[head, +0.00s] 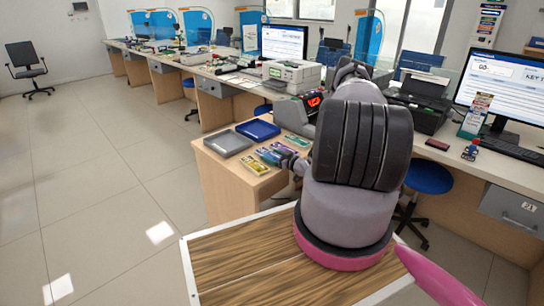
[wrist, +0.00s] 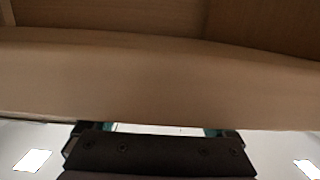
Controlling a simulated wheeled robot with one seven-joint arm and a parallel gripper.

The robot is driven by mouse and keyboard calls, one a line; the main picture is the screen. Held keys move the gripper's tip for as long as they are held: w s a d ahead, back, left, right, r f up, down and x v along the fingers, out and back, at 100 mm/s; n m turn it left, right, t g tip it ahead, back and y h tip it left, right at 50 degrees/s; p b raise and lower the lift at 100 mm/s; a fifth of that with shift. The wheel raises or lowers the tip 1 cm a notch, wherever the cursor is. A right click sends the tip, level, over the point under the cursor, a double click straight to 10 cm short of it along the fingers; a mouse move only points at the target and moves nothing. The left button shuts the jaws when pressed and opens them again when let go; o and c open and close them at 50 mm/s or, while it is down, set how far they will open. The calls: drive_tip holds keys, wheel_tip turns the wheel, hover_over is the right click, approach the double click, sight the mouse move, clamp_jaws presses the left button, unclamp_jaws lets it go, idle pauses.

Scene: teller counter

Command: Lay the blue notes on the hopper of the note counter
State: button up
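Several bundles of notes lie in a row on the wooden side desk in the head view. The blue notes (head: 267,155) lie between a yellow-olive bundle (head: 251,163) and a greenish one (head: 284,148). What looks like the note counter (head: 312,103), dark with a red lit display, stands behind them, partly hidden by my arm; its hopper cannot be made out. My gripper (head: 293,165) is near the desk's right edge, beside the bundles. In the wrist view my gripper (wrist: 160,130) has its fingers apart with nothing between them, facing a close wooden panel (wrist: 160,80).
A grey tray (head: 229,144) and a blue tray (head: 258,130) lie on the side desk (head: 225,185). A white printer (head: 290,75) stands on the long counter behind. A blue stool (head: 428,178) is at the right.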

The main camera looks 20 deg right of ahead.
idle(0.3)
drive_tip(key=v, duration=1)
drive_tip(key=shift+s+d+r, duration=0.2)
drive_tip(key=shift+s, duration=0.1)
